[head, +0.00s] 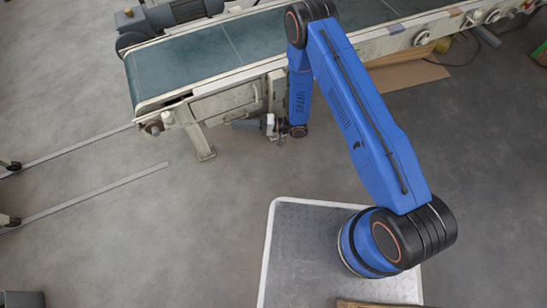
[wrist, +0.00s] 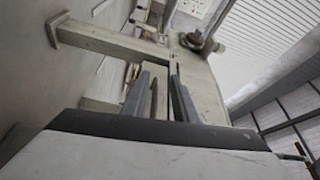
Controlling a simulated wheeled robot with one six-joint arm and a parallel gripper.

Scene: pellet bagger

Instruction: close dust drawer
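The likely dust drawer is a pale, worn box front (head: 226,104) in the side of the conveyor frame, with a small handle near its right end. I cannot tell how far it stands out. My gripper (head: 236,125) is just below and in front of it, pointing left. In the wrist view the two grey fingers (wrist: 162,76) stand apart with a narrow empty gap between them. They point toward a pale frame post. The drawer front is not clearly identifiable in the wrist view, and no contact with it shows.
The conveyor's green belt (head: 205,58) runs above the drawer. A support leg (head: 200,142) reaches the floor to the left of my gripper; it also shows in the wrist view (wrist: 105,40). Rails (head: 95,196) lie on the left floor. Cardboard (head: 405,76) lies behind my arm.

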